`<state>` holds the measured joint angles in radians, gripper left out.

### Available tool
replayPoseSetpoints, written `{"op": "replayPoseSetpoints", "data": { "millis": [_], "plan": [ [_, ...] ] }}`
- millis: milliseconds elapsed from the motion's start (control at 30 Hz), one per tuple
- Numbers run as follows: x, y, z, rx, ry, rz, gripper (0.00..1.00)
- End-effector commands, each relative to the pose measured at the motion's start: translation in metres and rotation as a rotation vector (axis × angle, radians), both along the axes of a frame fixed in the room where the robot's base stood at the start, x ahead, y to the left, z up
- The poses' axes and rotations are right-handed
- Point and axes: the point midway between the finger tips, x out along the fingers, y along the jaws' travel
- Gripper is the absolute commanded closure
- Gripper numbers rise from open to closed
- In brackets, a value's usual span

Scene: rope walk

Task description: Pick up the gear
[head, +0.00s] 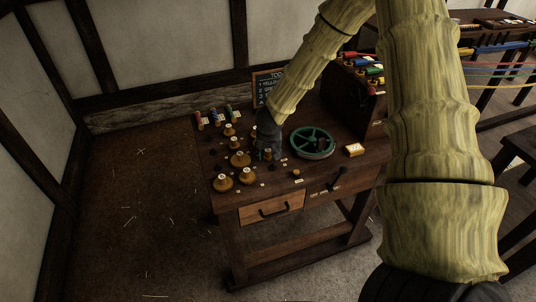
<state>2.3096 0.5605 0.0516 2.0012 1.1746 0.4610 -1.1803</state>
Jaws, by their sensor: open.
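Several small amber-brown round pieces with pale tops stand on the left part of the dark wooden workbench (285,182). They include a wide one (240,160), one at the front left (222,184), one beside it (247,177) and one farther back (229,131). They may be gears, but teeth are too small to make out, and I cannot tell which is the gear. My gripper (267,154) points down low over the bench, right of the wide piece, close to a small brown piece (268,155). It is open; its fingers are dark and small here.
Colored spools (214,116) stand at the back left. A dark rack with colored spools (362,85) and a chalkboard (264,84) stand behind.

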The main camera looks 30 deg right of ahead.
Motion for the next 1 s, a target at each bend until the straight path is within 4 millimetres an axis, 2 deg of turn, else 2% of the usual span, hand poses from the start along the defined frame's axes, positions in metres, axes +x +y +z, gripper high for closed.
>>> {"op": "replayPoseSetpoints", "data": {
  "millis": [33, 233, 633, 1000],
  "plan": [
    [0.000, 0.000, 0.000, 0.000, 0.000, 0.000, 0.55],
    [0.000, 0.000, 0.000, 0.000, 0.000, 0.000, 0.91],
    [0.000, 0.000, 0.003, -0.002, 0.000, 0.001, 0.93],
    [0.001, 0.000, 0.036, -0.002, -0.002, 0.002, 0.93]
  ]
}}
